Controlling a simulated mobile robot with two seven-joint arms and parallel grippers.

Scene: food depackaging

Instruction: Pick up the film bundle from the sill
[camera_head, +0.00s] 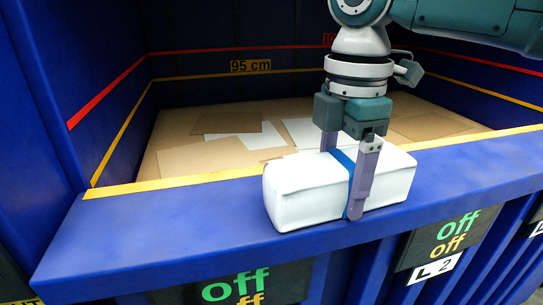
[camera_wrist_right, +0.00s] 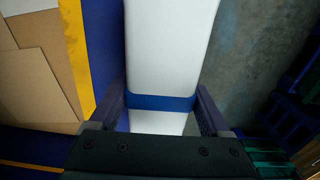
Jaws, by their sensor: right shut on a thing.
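The film bundle (camera_head: 302,196) is a long white block with a blue band around its middle. It is at the blue sill (camera_head: 180,222) in the head view, lying lengthwise along it. I cannot tell whether it rests on the sill or is slightly raised. My right gripper (camera_head: 345,182) comes from above and is shut across the bundle at the band, one finger on the near side and one on the far side. In the right wrist view the bundle (camera_wrist_right: 170,50) lies between both fingers (camera_wrist_right: 162,108). My left gripper is not in view.
Behind the sill is a blue-walled container with flat brown cardboard (camera_head: 226,122) and white sheets on its floor. A yellow strip (camera_head: 180,183) runs along the sill's inner edge. A "95 cm" label (camera_head: 250,66) marks the back wall. Grey floor (camera_wrist_right: 245,60) shows beyond the bundle in the wrist view.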

